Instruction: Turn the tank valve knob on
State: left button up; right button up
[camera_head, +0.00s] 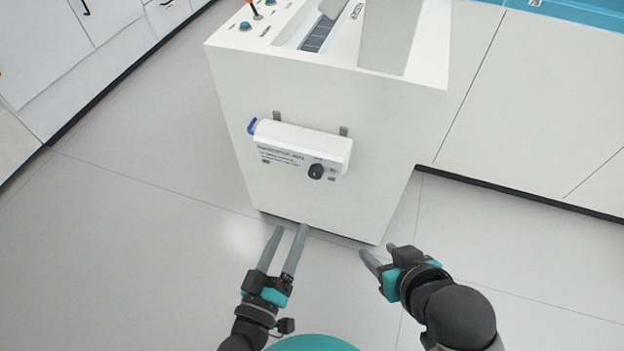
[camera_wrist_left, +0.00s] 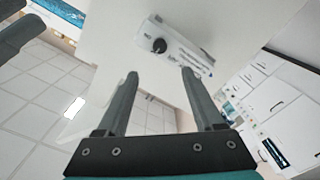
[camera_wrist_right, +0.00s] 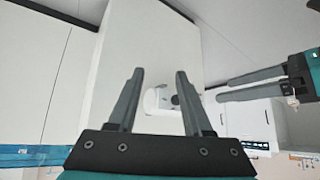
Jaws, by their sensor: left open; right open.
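A small black valve knob (camera_head: 316,171) sits at the lower right of a white box-shaped unit (camera_head: 290,137) on the front of a white cabinet. The knob also shows in the left wrist view (camera_wrist_left: 159,46), ahead of the fingers, and in the right wrist view (camera_wrist_right: 175,99), between the fingers in the picture. My left gripper (camera_head: 290,230) is open and empty, below the unit in the head view and apart from the knob. My right gripper (camera_head: 375,255) is open and empty, lower right of the cabinet front, also apart from the knob.
The white cabinet (camera_head: 235,90) has a top panel with a green button (camera_head: 245,26) and a slot. White cupboards stand at the left (camera_head: 85,60) and right (camera_head: 530,100). A blue loop (camera_head: 252,126) is at the unit's left end. The grey floor (camera_head: 130,220) around the cabinet is clear.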

pick_arm(q)
jog(key=b, duration=0.3)
send_near(314, 175)
jog(key=w, duration=0.3)
jog(key=shift+w+d+f+b, duration=0.1)
jog(key=shift+w+d+b, duration=0.05)
jog(key=shift+w+d, duration=0.4)
jog(key=shift+w+d+b, duration=0.15)
jog(key=shift+w+d, duration=0.2)
jog(key=shift+w, duration=0.4)
jog(key=shift+b+x, duration=0.5)
jog(key=shift+x, duration=1.1)
pick_arm(e)
jog(key=w+a+r+t+y, duration=0.1)
jog(key=a+r+t+y, duration=0.2)
jog(key=a+t, duration=0.4)
jog(key=shift+w+a+m+t+y, duration=0.15)
jog(key=shift+m+t+y, duration=0.25)
jog(key=shift+t+y, duration=0.1)
jog(key=shift+r, duration=0.1)
pick_arm(q)
grip_shut()
